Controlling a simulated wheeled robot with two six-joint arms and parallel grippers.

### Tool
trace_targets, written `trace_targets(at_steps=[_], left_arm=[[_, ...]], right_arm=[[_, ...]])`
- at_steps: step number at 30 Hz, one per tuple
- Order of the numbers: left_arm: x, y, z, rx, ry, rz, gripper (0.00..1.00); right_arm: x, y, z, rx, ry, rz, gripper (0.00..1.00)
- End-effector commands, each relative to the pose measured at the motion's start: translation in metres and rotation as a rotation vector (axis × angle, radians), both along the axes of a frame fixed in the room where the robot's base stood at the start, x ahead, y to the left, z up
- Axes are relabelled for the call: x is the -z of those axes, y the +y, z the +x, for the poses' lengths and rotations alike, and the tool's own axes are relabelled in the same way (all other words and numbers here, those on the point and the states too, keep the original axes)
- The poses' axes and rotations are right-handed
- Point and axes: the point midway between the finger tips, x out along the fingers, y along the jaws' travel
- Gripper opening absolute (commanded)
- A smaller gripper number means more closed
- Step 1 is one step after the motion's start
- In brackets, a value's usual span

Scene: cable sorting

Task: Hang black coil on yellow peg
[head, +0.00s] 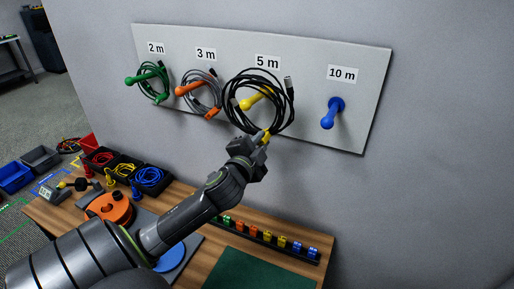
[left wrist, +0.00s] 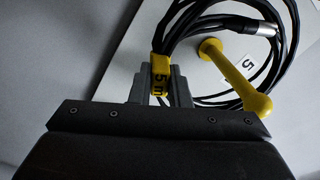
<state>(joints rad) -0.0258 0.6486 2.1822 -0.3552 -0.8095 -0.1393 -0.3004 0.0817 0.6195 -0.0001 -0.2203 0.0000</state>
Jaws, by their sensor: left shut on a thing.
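The black coil (head: 233,103) is up at the wall board, under the 5 m label. The yellow peg (head: 252,101) shows inside its loop in the head view. In the left wrist view the black coil (left wrist: 213,22) runs behind and around the yellow peg (left wrist: 230,70), whose knob points toward the camera. My left gripper (head: 264,140) is at the bottom of the coil, below the peg. In the left wrist view the left gripper (left wrist: 162,82) is shut on the coil's yellow 5 m tag (left wrist: 160,68). Whether the coil rests on the peg is unclear. My right gripper is not in view.
The pale board (head: 300,55) also bears a green peg (head: 135,79) with a green coil, an orange peg (head: 187,89) with a grey coil, and an empty blue peg (head: 331,114). Below, the wooden table (head: 212,250) holds bins, a reel and small coloured clips.

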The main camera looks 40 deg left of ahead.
Motion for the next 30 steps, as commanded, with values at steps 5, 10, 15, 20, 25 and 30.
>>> trace_targets(at_steps=[5,10,15,20,25,30], left_arm=[[0.001,0.004,0.012,0.001,-0.004,0.003,0.00],[0.003,0.007,0.024,0.001,-0.004,0.004,0.00],[0.005,0.011,0.035,0.001,-0.004,0.003,0.00],[0.013,0.013,0.040,0.000,-0.001,0.001,0.00],[0.024,0.013,0.042,0.000,-0.002,0.002,0.00],[0.032,0.014,0.043,0.000,-0.003,0.002,0.00]], right_arm=[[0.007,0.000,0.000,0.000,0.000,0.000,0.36],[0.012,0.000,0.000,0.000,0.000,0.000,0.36],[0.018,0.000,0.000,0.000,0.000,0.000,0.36],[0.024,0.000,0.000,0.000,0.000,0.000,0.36],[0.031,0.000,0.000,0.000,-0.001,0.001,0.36],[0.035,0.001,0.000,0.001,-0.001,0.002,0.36]])
